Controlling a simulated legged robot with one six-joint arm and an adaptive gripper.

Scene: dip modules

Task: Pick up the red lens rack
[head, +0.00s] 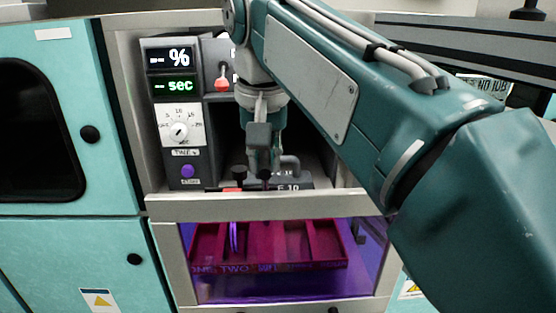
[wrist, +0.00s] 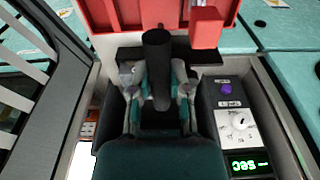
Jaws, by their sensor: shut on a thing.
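The red lens rack (head: 318,266) lies in the purple-lit lower compartment, behind a clear front panel. Its long divided slots and front lettering show. A red body with open slots (wrist: 101,14) shows at the top of the wrist view and looks like the same rack. My gripper (head: 262,172) points down in front of the machine's upper recess, above the compartment. In the wrist view, my gripper (wrist: 158,95) is shut around a dark upright post or handle (wrist: 157,60). Whether the post is joined to the rack cannot be told.
A control panel (head: 186,155) with a dial stands left of the gripper. A pale ledge (head: 250,207) runs above the rack compartment. A red block (wrist: 206,28) rises near the post. Teal cabinet doors (head: 60,240) flank the machine on the left. The recess around the gripper is narrow.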

